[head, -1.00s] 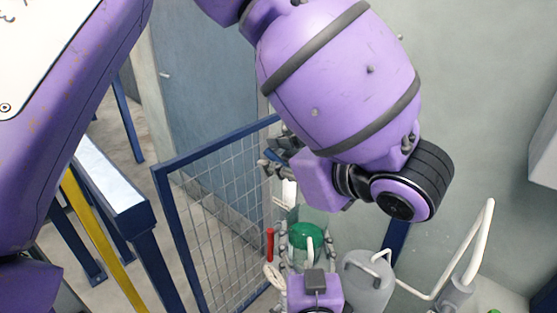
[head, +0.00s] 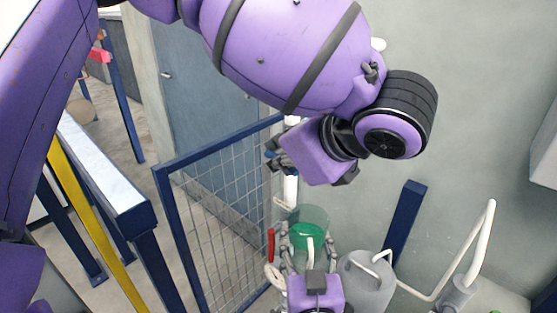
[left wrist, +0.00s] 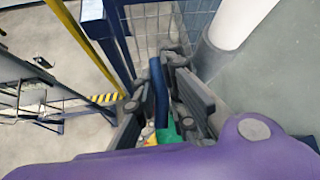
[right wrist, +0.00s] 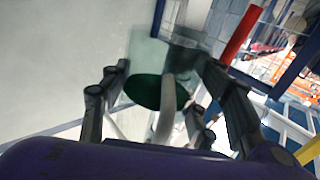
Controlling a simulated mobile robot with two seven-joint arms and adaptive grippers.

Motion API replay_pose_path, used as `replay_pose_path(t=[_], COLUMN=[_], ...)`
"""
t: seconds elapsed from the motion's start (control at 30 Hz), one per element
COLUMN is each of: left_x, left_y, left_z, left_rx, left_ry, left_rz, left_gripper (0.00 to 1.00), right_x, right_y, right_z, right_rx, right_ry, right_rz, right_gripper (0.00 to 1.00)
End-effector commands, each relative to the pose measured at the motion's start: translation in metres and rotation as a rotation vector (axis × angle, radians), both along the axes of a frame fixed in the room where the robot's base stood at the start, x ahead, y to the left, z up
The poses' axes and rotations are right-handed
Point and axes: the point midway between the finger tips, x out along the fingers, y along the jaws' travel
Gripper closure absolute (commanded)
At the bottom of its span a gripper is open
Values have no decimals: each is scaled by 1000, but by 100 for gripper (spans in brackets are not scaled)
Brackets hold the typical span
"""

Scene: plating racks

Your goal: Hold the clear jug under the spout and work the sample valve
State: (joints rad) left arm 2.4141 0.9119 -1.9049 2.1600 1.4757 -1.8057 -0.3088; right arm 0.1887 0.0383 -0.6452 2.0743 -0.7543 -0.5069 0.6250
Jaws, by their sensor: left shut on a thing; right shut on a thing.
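The clear jug (head: 312,213) holds green liquid and has a pale handle (head: 310,250). My right gripper (head: 312,264) is shut on that handle at the bottom of the head view. In the right wrist view the handle (right wrist: 166,112) lies between the fingers, with the clear wall (right wrist: 150,50) beyond. My left gripper (head: 277,156) is above and slightly left of the jug. In the left wrist view it (left wrist: 160,88) is shut on a blue lever (left wrist: 158,85), apparently the sample valve's. A white upright pipe (head: 291,188) stands just above the jug. The spout's mouth is not clear.
A blue mesh gate (head: 220,200) stands close on the left. A red handle (head: 271,245) is just left of the jug. A grey vessel (head: 366,283) with white pipework (head: 435,295) stands on the right. A blue post (head: 405,225) rises behind.

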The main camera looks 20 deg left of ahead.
Motion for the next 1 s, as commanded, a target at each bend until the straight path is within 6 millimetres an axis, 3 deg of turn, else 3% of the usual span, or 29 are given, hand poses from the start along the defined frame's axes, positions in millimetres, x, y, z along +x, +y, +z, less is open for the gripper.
replay_pose_path(t=[0.2,0.53,0.57,0.6,1.0], left_x=[-1,-1,-1,-1,-2], left_y=[1,0,0,0,-4], left_z=[0,1,1,1,6], left_rx=[-104,-111,-111,-111,-110], left_ry=[46,49,49,49,44], left_rz=[2,0,0,0,-1], left_gripper=[100,100,85,81,81], right_x=[0,0,0,0,0], right_y=[0,0,0,0,0], right_z=[1,1,1,1,1], right_rx=[1,1,1,1,1], right_ry=[-2,-2,-2,-2,-3], right_rz=[1,1,1,1,1], right_gripper=[72,72,72,72,72])
